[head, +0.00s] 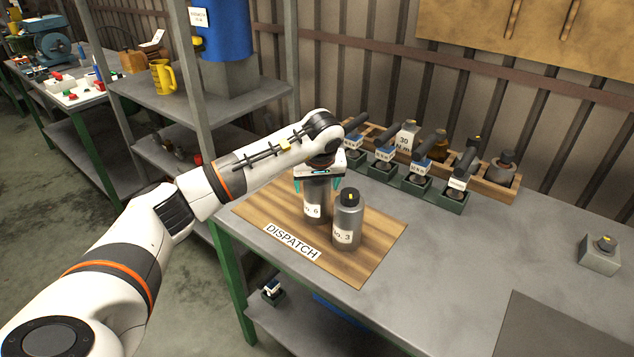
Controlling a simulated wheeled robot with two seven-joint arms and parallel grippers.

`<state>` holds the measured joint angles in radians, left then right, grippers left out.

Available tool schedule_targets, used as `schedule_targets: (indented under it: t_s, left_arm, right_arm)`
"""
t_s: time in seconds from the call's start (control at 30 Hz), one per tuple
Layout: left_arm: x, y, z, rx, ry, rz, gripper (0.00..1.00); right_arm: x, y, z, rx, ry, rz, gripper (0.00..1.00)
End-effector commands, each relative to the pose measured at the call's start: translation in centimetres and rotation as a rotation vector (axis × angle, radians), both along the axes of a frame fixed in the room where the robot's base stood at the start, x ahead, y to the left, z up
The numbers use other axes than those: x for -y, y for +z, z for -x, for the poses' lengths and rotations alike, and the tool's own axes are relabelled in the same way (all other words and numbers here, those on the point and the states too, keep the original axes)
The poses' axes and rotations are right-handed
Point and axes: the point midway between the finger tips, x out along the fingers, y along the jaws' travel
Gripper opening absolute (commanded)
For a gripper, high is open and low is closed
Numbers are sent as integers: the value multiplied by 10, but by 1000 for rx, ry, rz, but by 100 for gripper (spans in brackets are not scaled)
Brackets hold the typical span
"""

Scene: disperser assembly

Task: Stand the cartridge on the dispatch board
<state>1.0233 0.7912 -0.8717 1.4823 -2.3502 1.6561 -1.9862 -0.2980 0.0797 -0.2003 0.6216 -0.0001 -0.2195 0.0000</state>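The dispatch board (374,237) is a striped wooden panel with a DISPATCH label, lying on the grey bench. A grey cartridge marked No. 6 (314,207) is upright over the back part of the board; its lower end is partly hidden, so I cannot tell whether it touches. My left gripper (318,186) points down over it, with a teal finger on each side of its upper part. Whether the fingers press on it is too small to tell. My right gripper is out of view.
A green rack (428,192) with several dark-handled tools and a wooden rack (492,188) with bottles stand behind the board. A small grey block with a knob (600,254) sits at the right. The bench between is clear. A shelf unit (247,97) stands at left.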

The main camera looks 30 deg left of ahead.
Motion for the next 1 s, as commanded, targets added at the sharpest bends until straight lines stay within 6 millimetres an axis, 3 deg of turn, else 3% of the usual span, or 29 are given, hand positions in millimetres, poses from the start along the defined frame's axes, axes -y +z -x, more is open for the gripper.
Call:
schedule_targets:
  t_s: [0.27,0.43,0.8,1.0]
  left_arm:
    - [0,0,0,0,0,0,81]
    - [2,11,2,2,-1,1,81]
    - [21,82,24,5,-1,0,81]
    - [28,107,32,2,0,-1,81]
  right_arm:
    - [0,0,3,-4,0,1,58]
    - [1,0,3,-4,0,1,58]
    - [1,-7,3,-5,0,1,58]
    - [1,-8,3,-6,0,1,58]
